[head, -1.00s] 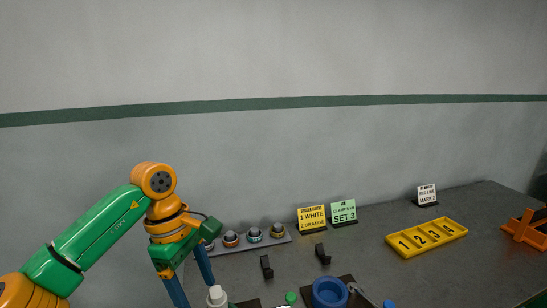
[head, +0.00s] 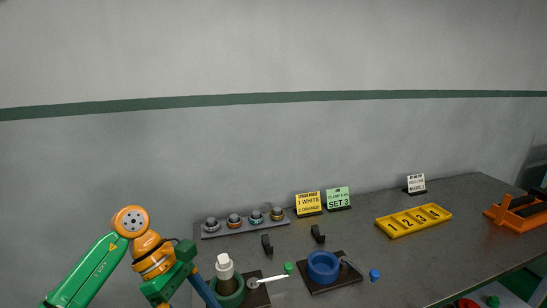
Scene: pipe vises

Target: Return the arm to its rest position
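My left arm comes in at the lower left. Its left gripper (head: 190,288) points down, with one blue finger showing beside the green vise; the other finger is cut off by the bottom edge. One second ago its two fingers showed wide apart. I see nothing held in the visible part. The green ring-shaped vise (head: 229,292) holds an upright white piece (head: 224,267). A blue vise (head: 323,267) stands on a dark base plate to the right. My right gripper is not in view.
A grey rack (head: 245,224) with several fittings lies at the back. Yellow (head: 308,204) and green (head: 338,198) signs stand beside it. A yellow numbered tray (head: 413,220) and an orange stand (head: 518,213) are right.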

